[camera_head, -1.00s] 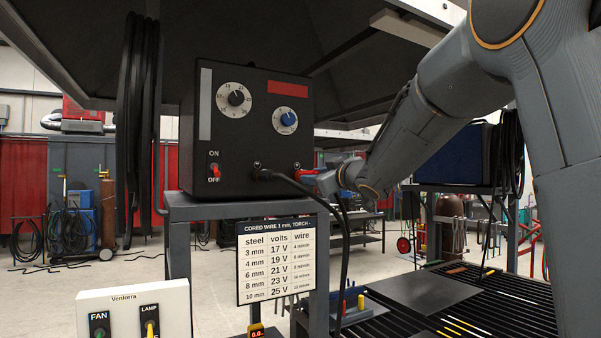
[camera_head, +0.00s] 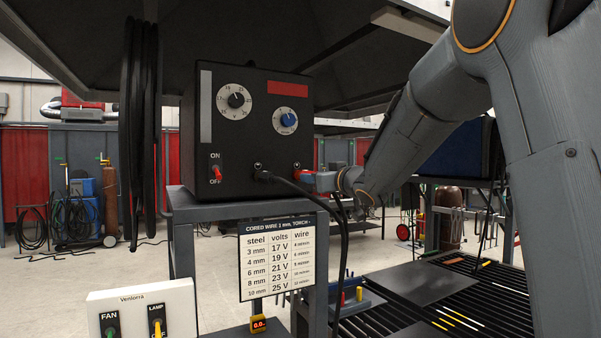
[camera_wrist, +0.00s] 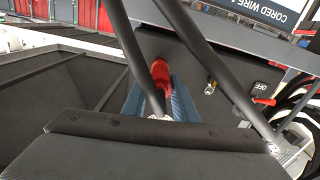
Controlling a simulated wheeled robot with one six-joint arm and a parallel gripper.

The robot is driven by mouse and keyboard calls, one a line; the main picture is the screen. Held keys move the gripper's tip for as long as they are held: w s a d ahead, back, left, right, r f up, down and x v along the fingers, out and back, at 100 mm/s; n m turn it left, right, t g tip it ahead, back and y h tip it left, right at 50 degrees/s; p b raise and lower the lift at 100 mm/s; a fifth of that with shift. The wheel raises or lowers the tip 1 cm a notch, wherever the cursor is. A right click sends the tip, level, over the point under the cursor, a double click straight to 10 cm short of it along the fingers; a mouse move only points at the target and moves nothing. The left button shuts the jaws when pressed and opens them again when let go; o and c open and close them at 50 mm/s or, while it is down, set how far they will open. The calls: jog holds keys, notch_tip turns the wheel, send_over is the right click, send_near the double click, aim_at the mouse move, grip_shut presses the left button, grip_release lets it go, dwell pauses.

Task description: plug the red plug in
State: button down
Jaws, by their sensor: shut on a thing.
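My gripper (camera_head: 325,181) is at the lower right of the black welding machine (camera_head: 245,135). In the wrist view its two blue fingers (camera_wrist: 160,103) are shut on the red plug (camera_wrist: 160,74). The plug lies in line with the fingers, and its far end reaches the machine's dark front. In the head view the red plug (camera_head: 304,176) shows between the fingers and the machine's lower right corner. The socket is hidden behind it, so I cannot tell how deep it sits. A black plug (camera_head: 262,175) with a black cable sits to its left, also in the wrist view (camera_wrist: 210,87).
A red ON/OFF switch (camera_head: 216,173) is on the machine's front. The black cable (camera_head: 343,260) hangs close to my gripper. A settings chart (camera_head: 277,258) hangs below the machine. A slatted table (camera_head: 480,290) is at lower right. Two dark bars cross the wrist view.

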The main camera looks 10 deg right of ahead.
jog(key=m, duration=0.3)
jog(key=c, duration=1.3)
grip_release()
jog(key=shift+m, duration=0.3)
jog(key=shift+c, duration=0.2)
